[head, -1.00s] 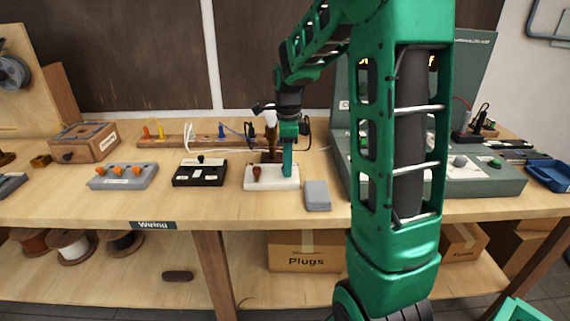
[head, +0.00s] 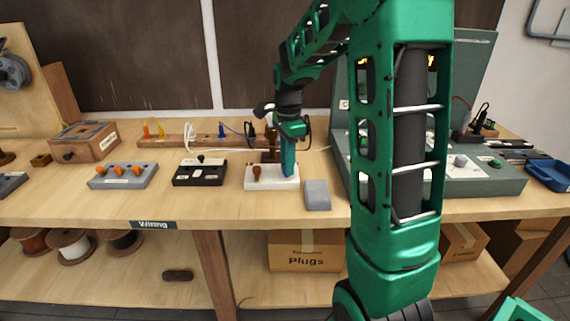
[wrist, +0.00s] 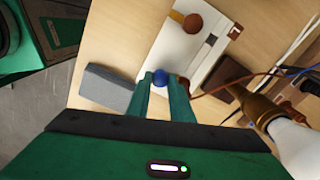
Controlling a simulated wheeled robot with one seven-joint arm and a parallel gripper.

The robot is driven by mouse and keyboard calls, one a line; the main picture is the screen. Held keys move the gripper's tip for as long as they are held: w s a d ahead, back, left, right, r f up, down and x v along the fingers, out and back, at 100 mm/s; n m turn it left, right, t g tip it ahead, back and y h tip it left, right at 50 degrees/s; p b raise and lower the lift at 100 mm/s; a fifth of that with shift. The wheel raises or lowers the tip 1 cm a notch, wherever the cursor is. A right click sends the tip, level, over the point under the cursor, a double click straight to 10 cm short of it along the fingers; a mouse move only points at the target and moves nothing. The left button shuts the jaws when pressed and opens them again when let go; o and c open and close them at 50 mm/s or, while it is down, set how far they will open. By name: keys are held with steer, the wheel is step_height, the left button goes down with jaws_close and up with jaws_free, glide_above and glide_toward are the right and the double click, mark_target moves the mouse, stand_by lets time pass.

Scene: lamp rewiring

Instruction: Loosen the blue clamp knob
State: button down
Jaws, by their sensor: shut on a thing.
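The blue clamp knob (wrist: 159,77) sits at one end of the white clamp block (wrist: 183,58) in the wrist view. My gripper (wrist: 160,83) has one finger on each side of the knob and is shut on it. In the head view my gripper (head: 288,172) reaches down to the right end of the white block (head: 262,184) and hides the blue knob there. A brown knob (head: 256,173) stands at the block's other end; it also shows in the wrist view (wrist: 193,24). The blue knob's turn angle cannot be told.
A grey block (head: 317,196) lies just right of the clamp block. A black switch box (head: 199,175) stands to its left. A large grey-green console (head: 480,182) is to the right. A brass and white lamp part (wrist: 262,107) with a brown cable is close to my gripper.

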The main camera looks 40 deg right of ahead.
steer(key=n, duration=0.4)
steer(key=shift+w+r+n, duration=0.15)
steer(key=shift+w+n, duration=0.05)
steer(key=shift+n, duration=0.1)
steer(key=n, duration=0.3)
steer(key=shift+n, duration=0.4)
steer(key=n, duration=0.3)
steer(key=shift+w+n, duration=0.1)
steer(key=shift+n, duration=0.2)
steer(key=n, duration=0.4)
steer(key=shift+n, duration=0.3)
steer(key=n, duration=0.3)
steer(key=shift+a+n, duration=0.1)
steer(key=shift+n, duration=0.2)
steer(key=n, duration=0.8)
steer(key=shift+n, duration=1.8)
